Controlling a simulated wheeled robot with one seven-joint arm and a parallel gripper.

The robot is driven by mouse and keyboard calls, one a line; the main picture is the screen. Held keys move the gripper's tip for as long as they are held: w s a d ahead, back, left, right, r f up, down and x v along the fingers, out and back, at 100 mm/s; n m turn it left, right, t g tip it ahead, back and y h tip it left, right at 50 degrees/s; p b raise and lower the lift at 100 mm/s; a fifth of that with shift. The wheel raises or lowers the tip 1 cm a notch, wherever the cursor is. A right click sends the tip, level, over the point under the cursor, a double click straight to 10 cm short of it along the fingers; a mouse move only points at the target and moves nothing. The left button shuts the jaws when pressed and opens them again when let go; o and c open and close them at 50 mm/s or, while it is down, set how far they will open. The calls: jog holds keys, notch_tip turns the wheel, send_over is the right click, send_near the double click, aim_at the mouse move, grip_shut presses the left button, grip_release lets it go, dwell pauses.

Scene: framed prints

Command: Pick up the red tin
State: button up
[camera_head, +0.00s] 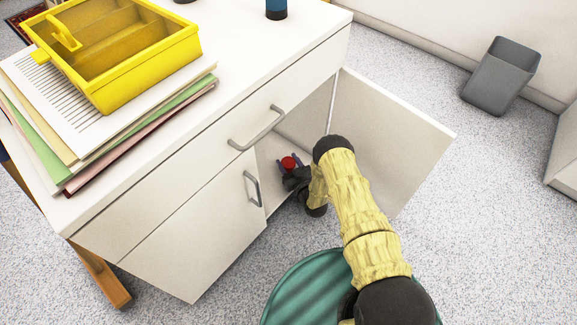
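The red tin (289,162) shows as a small red round shape inside the open lower compartment of the white cabinet (165,255). My gripper (291,172) reaches into this compartment through the open door and is right at the red tin. Dark finger parts show around the tin's sides. The gripper is small and partly hidden here, so I cannot tell whether the fingers touch the tin or are closed on it. The tin's lower part is hidden by the gripper.
The open cabinet door (392,145) stands to the right of my arm. A drawer handle (257,128) juts out just above the opening. A yellow tray (150,72) and papers (60,105) lie on top. A grey bin (500,75) stands on the open floor at right.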

aim_at(288, 162)
jog(key=shift+w+r, duration=0.1)
jog(key=shift+c, duration=0.3)
notch_tip(288, 162, up, 9)
jog(key=p, duration=0.6)
jog(key=shift+a, duration=0.1)
jog(key=shift+r+p, duration=0.35)
jog(key=shift+r, duration=0.1)
jog(key=shift+d, duration=0.25)
jog(key=shift+a, duration=0.15)
